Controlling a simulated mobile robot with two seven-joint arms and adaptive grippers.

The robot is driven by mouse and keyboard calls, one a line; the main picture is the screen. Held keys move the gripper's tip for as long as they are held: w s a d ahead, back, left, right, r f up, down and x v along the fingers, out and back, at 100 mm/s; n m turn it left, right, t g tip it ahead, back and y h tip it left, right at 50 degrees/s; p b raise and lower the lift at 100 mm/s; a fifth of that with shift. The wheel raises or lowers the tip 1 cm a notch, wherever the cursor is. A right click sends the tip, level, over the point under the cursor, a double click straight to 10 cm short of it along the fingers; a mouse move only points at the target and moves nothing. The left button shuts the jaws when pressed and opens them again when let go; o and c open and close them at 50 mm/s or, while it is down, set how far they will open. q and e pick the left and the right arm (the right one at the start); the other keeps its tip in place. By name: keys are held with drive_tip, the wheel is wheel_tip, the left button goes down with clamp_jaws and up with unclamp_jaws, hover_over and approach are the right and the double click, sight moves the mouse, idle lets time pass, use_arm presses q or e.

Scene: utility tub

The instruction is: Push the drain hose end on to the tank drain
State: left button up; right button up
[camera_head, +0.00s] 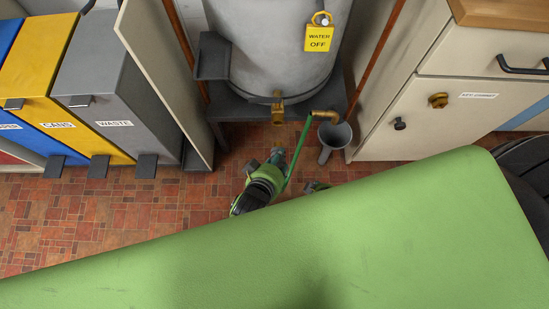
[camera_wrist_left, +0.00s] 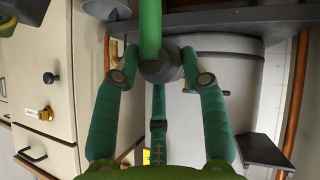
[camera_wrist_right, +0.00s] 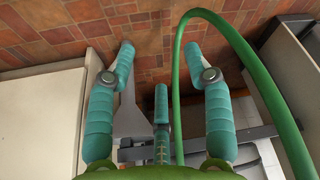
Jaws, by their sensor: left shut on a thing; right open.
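My left gripper (camera_head: 277,158) is low in front of the tank, below its drain. In the left wrist view its fingers (camera_wrist_left: 161,74) are shut on the grey cuff of the drain hose end (camera_wrist_left: 160,68). The green hose (camera_head: 298,155) slants up right from there to a brass elbow. The tank drain (camera_head: 278,108) is a brass fitting at the tank's foot, apart from the hose end. My right gripper (camera_head: 315,186) is mostly hidden by my green body. In the right wrist view its fingers (camera_wrist_right: 160,68) are open and empty, with the hose (camera_wrist_right: 177,90) looping beside them.
A grey funnel (camera_head: 335,137) stands below the brass elbow (camera_head: 325,115). A cabinet (camera_head: 405,115) is on the right; a panel (camera_head: 160,75) and waste bins (camera_head: 115,95) are on the left. A padlocked tag (camera_head: 319,38) hangs on the tank (camera_head: 265,55). Tiled floor at left is clear.

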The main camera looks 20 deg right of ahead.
sight(276, 148)
use_arm(q)
drive_tip(key=w, duration=0.1)
drive_tip(key=w+b, duration=0.1)
drive_tip(key=shift+w+d+f, duration=0.1)
drive_tip(key=shift+w+d, duration=0.25)
drive_tip(key=shift+d, duration=0.05)
drive_tip(key=shift+w+d+b, duration=0.25)
drive_tip(key=shift+w+b, duration=0.4)
drive_tip(key=shift+w, duration=0.25)
drive_tip(key=shift+w+d, duration=0.1)
drive_tip(key=shift+w, duration=0.15)
use_arm(e)
drive_tip(key=shift+s+a+r+g, duration=0.25)
drive_tip(key=shift+s+r+g, duration=0.45)
drive_tip(key=shift+s+r, duration=0.1)
use_arm(q)
drive_tip(key=shift+w+d, duration=0.2)
drive_tip(key=shift+w, duration=0.5)
drive_tip(key=shift+w+d, duration=0.15)
drive_tip(key=shift+w, duration=0.5)
use_arm(e)
drive_tip(key=shift+f, duration=0.15)
use_arm(q)
drive_tip(key=shift+w, duration=0.1)
use_arm(e)
drive_tip(key=shift+r, duration=0.25)
use_arm(q)
drive_tip(key=o, duration=1.2)
drive_tip(key=shift+o, duration=0.2)
